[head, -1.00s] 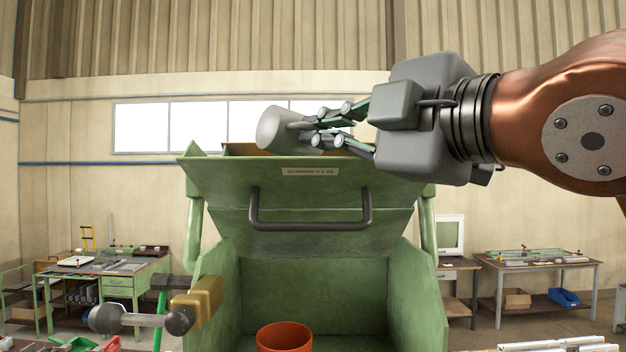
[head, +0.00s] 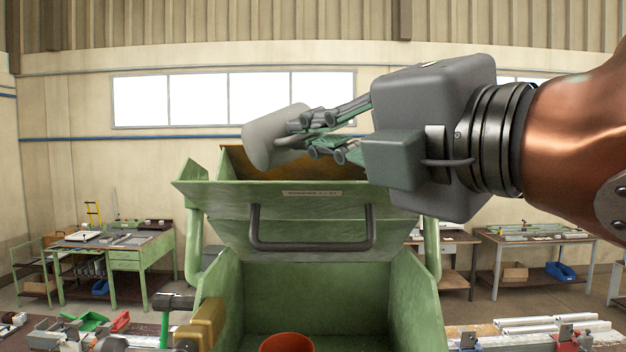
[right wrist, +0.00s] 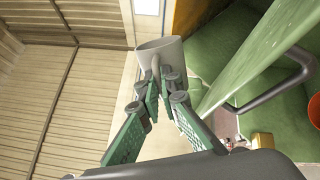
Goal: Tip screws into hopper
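My right gripper (head: 310,137) is shut on a grey cup (head: 262,141), which also shows in the right wrist view (right wrist: 160,50). The cup lies tilted nearly on its side, its wide end toward the left. It is over the open top of the green hopper (head: 225,226), whose inside (head: 236,160) is rusty brown. The hopper has a white label and a dark handle (head: 310,245) on its front. No screws are visible; the inside of the cup is hidden. The gripper (right wrist: 163,85) holds the cup between its fingers. My left gripper is out of view.
An orange-red container (head: 287,343) stands in the hopper's lower front bay. A gold-coloured block (head: 207,325) is beside the bay at left. Benches with parts (head: 120,245) stand along the back wall. The air above the hopper's left side is clear.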

